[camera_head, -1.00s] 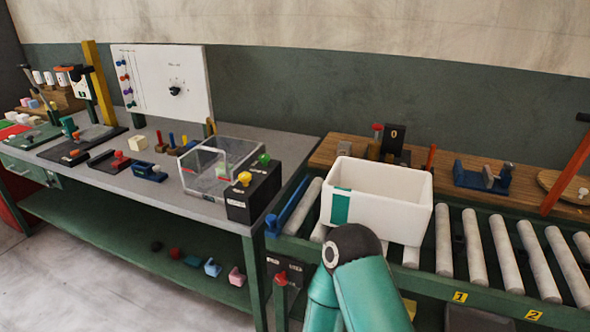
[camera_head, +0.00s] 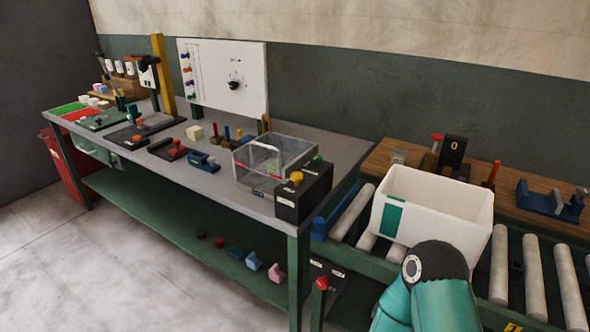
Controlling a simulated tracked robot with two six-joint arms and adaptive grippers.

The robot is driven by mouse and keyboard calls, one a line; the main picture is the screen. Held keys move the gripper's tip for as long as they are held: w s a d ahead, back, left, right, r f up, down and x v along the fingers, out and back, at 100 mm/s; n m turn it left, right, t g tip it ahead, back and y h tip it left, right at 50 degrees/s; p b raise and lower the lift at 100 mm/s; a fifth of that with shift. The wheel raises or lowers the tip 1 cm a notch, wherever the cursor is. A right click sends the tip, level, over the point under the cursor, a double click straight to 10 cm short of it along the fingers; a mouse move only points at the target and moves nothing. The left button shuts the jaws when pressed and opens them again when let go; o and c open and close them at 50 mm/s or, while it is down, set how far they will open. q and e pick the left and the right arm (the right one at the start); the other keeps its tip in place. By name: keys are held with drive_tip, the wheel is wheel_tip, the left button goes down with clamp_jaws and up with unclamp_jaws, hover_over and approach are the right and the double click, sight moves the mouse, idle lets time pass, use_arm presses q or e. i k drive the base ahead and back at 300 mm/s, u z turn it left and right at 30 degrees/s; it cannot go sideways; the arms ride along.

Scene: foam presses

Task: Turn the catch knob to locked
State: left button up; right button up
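Two knobs show, and their lettering is too small to read, so I cannot tell which is the catch knob. A red knob (camera_head: 322,283) sits on a dark plate (camera_head: 334,272) with small pale labels, low at the front between the bench and the roller conveyor. A black knob (camera_head: 235,85) sits on the white upright board (camera_head: 256,60) at the back of the bench. Neither knob's setting can be made out. Only a teal link of my arm shows at lower right. Neither gripper is in view.
The grey bench (camera_head: 343,148) carries small fixtures and a clear box (camera_head: 262,165) beside a black block (camera_head: 312,196). A white bin (camera_head: 463,208) stands on the conveyor rollers (camera_head: 535,280). A red bin (camera_head: 62,165) is at far left. The floor before the bench is clear.

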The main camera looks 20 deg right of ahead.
sight(296, 176)
drive_tip(key=i, duration=0.95)
